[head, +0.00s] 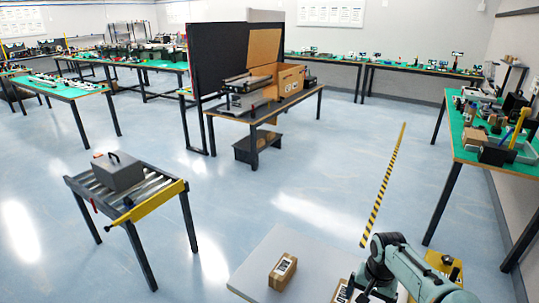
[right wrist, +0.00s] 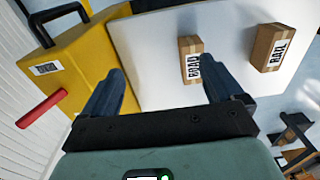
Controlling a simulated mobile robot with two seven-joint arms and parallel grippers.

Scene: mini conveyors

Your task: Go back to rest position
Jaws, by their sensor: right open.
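My right gripper (right wrist: 163,88) is open and empty in the right wrist view, its two dark fingers spread over the white tabletop (right wrist: 145,45). In that view a cardboard box labelled ROAD (right wrist: 190,62) stands past the fingertips, and another labelled RAIL (right wrist: 268,48) stands to its right. In the head view my right arm comes in at the bottom right, and its gripper (head: 365,287) is by the table's near side. One box (head: 282,272) stands clear on the tabletop; another (head: 341,292) is partly cut off at the bottom edge. My left gripper is out of view.
A yellow case (right wrist: 85,65) with a black handle and a red bar (right wrist: 42,108) are left of the fingers. A roller conveyor (head: 160,192) with a grey box (head: 118,172) stands at left. A crowded green bench (head: 470,152) is at right. The middle floor is open.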

